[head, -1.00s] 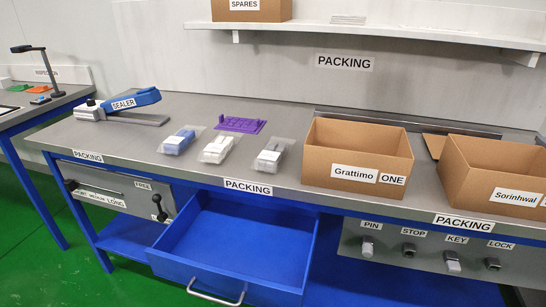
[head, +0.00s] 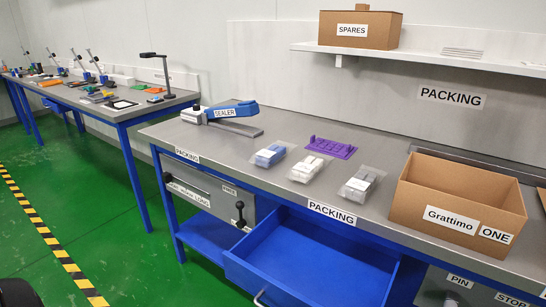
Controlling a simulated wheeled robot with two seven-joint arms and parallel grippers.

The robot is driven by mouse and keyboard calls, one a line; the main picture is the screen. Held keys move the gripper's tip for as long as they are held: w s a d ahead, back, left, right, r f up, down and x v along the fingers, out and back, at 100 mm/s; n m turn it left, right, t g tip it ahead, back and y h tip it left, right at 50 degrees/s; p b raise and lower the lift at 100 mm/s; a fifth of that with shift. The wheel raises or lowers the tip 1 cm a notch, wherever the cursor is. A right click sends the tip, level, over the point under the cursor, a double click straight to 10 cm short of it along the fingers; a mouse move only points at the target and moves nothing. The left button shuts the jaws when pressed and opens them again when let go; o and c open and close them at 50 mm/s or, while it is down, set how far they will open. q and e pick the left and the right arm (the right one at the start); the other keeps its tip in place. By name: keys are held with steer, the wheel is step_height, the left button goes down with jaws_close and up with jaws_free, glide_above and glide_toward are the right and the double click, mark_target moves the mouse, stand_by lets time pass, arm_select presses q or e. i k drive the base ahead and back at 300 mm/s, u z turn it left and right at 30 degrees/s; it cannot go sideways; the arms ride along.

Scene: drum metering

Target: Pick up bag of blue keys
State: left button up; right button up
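The bag of blue keys (head: 270,154) is a clear bag with blue pieces in it. It lies flat on the grey packing bench (head: 222,152), left of a bag of white pieces (head: 309,168) and a bag of grey pieces (head: 361,184). The three bags lie in a row, apart from each other. Neither of my grippers shows in the head view. Nothing covers the blue bag.
A sealer (head: 224,113) stands left of the bags and a purple tray (head: 327,147) lies behind them. A cardboard box (head: 445,211) marked Grattimo ONE stands at the right. An open blue drawer (head: 310,262) juts out below the bench front.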

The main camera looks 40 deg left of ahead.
mark_target(265, 158)
steer(key=u, duration=0.9)
steer(key=k, duration=1.2)
steer(key=u, duration=1.5)
steer(key=i, duration=1.25)
steer(key=z, duration=0.5)
steer(key=i, duration=1.65)
steer(key=z, duration=1)
